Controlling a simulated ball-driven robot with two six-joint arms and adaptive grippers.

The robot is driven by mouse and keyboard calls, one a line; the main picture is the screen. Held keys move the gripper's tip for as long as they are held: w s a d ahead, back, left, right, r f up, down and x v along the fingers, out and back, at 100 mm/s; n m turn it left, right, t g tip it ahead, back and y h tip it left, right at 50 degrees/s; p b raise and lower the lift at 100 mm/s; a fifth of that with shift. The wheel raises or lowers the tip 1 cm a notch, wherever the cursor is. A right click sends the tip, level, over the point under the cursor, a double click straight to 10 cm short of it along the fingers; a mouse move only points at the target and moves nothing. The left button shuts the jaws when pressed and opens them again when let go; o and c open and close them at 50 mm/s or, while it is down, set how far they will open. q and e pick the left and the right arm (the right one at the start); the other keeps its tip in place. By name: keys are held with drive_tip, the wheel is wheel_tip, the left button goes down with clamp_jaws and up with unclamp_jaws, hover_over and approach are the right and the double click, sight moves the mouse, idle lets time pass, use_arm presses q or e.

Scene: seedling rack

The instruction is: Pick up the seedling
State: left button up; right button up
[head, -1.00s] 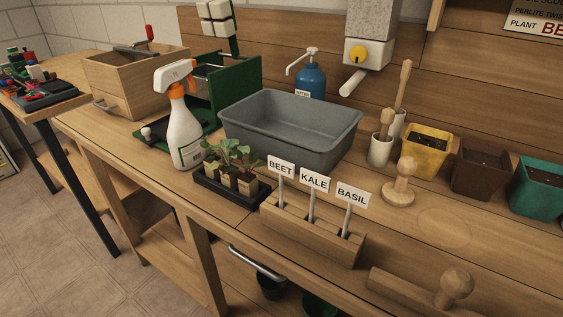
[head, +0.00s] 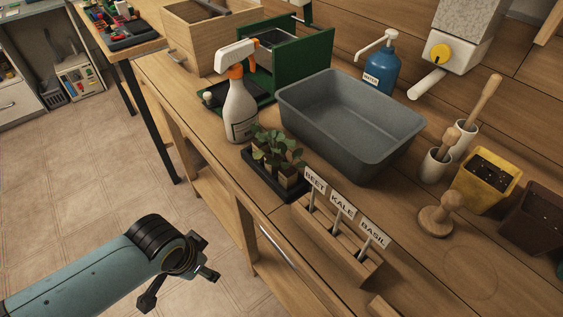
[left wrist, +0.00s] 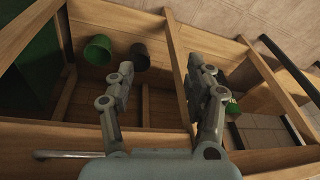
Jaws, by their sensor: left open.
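Several leafy green seedlings (head: 272,145) stand in small pots in a black tray (head: 261,181) on the bench, in the head view. My left gripper (head: 182,290) comes in from the lower left, over the floor in front of the bench and apart from the tray. In the left wrist view its two fingers (left wrist: 162,82) are spread with nothing between them. The seedlings do not show in that view. My right gripper is not in view.
A white spray bottle (head: 240,108) stands just behind the tray, and a grey tub (head: 350,138) to its right. A wooden label holder (head: 333,238) with BEET, KALE and BASIL signs is in front. The left wrist view shows the bench's lower shelf with dark green pots (left wrist: 97,50).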

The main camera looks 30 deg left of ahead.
use_arm(q)
drive_tip(key=w+d+r+n+p, duration=0.1)
drive_tip(key=w+r+n+p, duration=0.2)
drive_tip(key=r, duration=1)
drive_tip(key=w+d+r+n+p, duration=0.15)
drive_tip(key=w+r+p, duration=0.3)
drive_tip(key=r, duration=0.85)
drive_tip(key=n+g+h+p, duration=0.1)
drive_tip(key=n+g, duration=0.1)
drive_tip(key=n, duration=0.8)
hover_over(291, 173)
wheel_tip(291, 173, down, 4)
drive_tip(key=shift+s+d+r, duration=0.1)
drive_tip(key=shift+s+r, duration=0.05)
drive_tip(key=shift+r, duration=0.05)
drive_tip(key=shift+w+f+p, duration=0.2)
drive_tip(key=shift+f+p, duration=0.15)
drive_tip(key=shift+f, duration=2.4)
drive_tip(key=c, duration=1)
